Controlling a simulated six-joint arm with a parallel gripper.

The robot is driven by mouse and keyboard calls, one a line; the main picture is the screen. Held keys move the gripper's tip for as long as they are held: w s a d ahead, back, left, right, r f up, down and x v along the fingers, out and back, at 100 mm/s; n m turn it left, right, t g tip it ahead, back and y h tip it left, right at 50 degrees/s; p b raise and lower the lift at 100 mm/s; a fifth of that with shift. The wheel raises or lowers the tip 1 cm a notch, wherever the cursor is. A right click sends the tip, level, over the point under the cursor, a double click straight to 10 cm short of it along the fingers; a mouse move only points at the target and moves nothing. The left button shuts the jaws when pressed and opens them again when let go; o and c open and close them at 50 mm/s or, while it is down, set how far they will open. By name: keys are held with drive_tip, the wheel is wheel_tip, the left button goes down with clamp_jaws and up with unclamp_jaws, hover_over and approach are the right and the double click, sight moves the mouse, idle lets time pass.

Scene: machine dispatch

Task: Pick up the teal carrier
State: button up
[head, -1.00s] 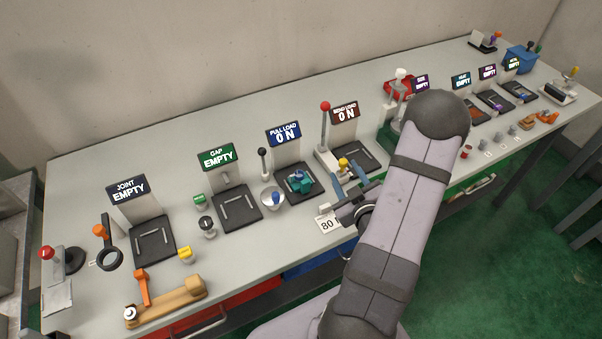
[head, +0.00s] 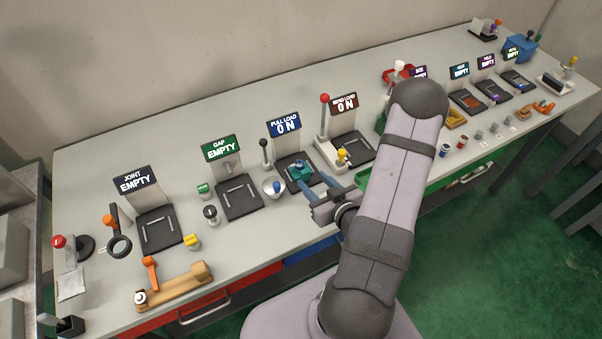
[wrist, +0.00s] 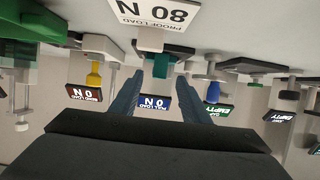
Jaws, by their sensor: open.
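The teal carrier (head: 299,169) sits on the dark pad of the PULL LOAD station (head: 284,125), whose sign reads 0 N. My gripper (head: 314,184) is open just in front of it, on the near right side, with its blue fingers pointing toward it. In the wrist view, which looks upside down, the teal carrier (wrist: 160,66) shows in line with the gap between the fingertips (wrist: 159,78). The fingers do not visibly hold it, and whether they touch it cannot be told. The carrier's lower part is partly hidden in the head view.
A silver dish with a blue-topped piece (head: 275,187) and a black-knobbed lever (head: 264,153) stand left of the carrier. The red-knobbed lever (head: 324,100) and yellow-topped piece (head: 342,156) stand to the right. A white 80 N proof load label (wrist: 152,12) shows in the wrist view.

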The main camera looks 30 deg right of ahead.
sight(307, 174)
drive_tip(key=shift+w, duration=0.25)
drive_tip(key=shift+w+f+b, duration=0.2)
drive_tip(key=shift+w+b, duration=0.05)
drive_tip(key=shift+b, duration=0.05)
drive_tip(key=p+x, duration=0.1)
drive_tip(key=x, duration=0.2)
drive_tip(key=shift+w+r, duration=0.15)
drive_tip(key=shift+w, duration=0.15)
drive_tip(key=shift+w+f+p, duration=0.3)
drive_tip(key=shift+w, duration=0.2)
clamp_jaws()
